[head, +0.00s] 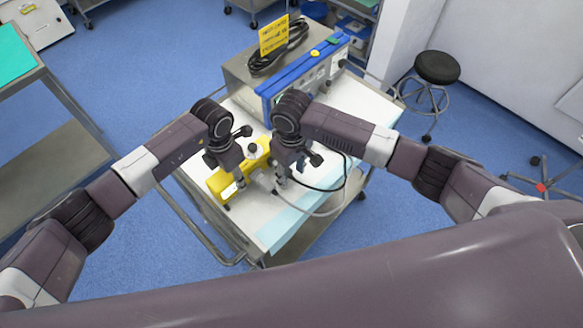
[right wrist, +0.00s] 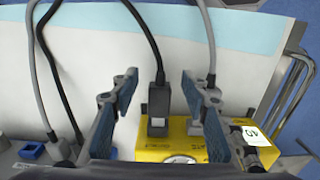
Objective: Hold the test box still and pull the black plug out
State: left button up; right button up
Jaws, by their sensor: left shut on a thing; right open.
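The yellow test box (head: 218,184) lies on the white-covered cart top; it also fills the lower middle of the right wrist view (right wrist: 180,151). My left gripper (head: 240,183) is shut on the test box. My right gripper (head: 277,182) is open over the box's right part. In the right wrist view, the black plug (right wrist: 158,103) stands in the box between the open fingers (right wrist: 158,80), with gaps on both sides. Its black cable runs away toward the top. In the head view, my right gripper hides the plug.
A grey cable (right wrist: 207,40) reaches the box beside the black plug, partly behind the right finger. A blue-topped device (head: 305,75) and a coiled black cable with a yellow sign (head: 273,36) stand at the cart's back. A pale blue strip (head: 285,228) lies along the cart's edge.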

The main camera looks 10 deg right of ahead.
jog(key=shift+c, duration=0.6)
grip_shut()
jog(key=shift+r+g, duration=0.25)
jog(key=shift+g, duration=0.05)
pick_arm(q)
jog(key=shift+w+a, duration=0.1)
pick_arm(e)
jog(key=shift+s+d, duration=0.25)
jog(key=shift+s, duration=0.05)
dwell(0.5)
jog(key=shift+s+d+f, duration=0.1)
jog(key=shift+s, duration=0.1)
dwell(0.3)
jog(key=shift+s+d, duration=0.2)
jog(key=shift+s, duration=0.15)
dwell(0.4)
jog(key=shift+s+d, duration=0.1)
jog(key=shift+s, duration=0.05)
